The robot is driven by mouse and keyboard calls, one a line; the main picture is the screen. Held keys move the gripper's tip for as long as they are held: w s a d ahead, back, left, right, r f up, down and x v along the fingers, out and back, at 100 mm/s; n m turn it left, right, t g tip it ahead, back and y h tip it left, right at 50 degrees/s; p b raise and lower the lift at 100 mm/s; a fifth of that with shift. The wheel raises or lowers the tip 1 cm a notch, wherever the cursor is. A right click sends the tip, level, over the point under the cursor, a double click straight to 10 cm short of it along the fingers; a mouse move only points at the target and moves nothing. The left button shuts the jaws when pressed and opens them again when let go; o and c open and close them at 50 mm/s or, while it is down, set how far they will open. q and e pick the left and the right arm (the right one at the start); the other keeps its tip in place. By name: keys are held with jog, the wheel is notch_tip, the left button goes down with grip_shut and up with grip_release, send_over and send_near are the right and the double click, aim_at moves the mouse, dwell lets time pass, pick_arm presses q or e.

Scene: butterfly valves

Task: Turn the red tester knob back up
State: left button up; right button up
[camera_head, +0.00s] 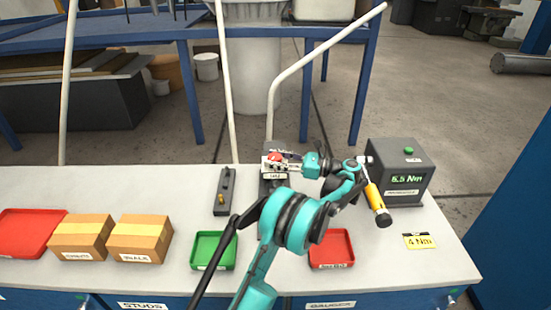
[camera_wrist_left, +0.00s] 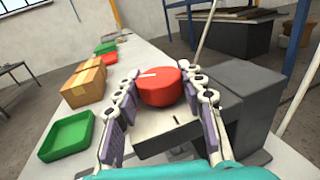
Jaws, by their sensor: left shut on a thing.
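The red tester knob (camera_head: 275,156) sits on a dark grey tester block (camera_head: 271,187) with a pale top plate near the back edge of the bench. My left gripper (camera_head: 277,163) reaches it from the right and is shut on the knob. In the left wrist view the red knob (camera_wrist_left: 160,88) stands between the two fingers of my left gripper (camera_wrist_left: 163,82), one on each side. A white pointer line on the knob's top points left in that view. A small dark mark shows on the plate in front of it. My right gripper is not in view.
A dark box (camera_head: 402,172) with a green button and a "5.5 Nm" display stands right. A yellow-handled tool (camera_head: 376,203) is beside it. Green (camera_head: 213,251) and red (camera_head: 331,249) trays, cardboard boxes (camera_head: 140,238) and a dark block (camera_head: 224,192) sit on the bench.

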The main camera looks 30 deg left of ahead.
aim_at(274, 156)
pick_arm(q)
jog(key=shift+a+n+g, duration=0.1)
jog(key=shift+n+g, duration=0.3)
jog(key=shift+g, duration=0.2)
jog(key=o, duration=1.2)
jog(key=shift+a, duration=0.1)
notch_tip(274, 156, up, 10)
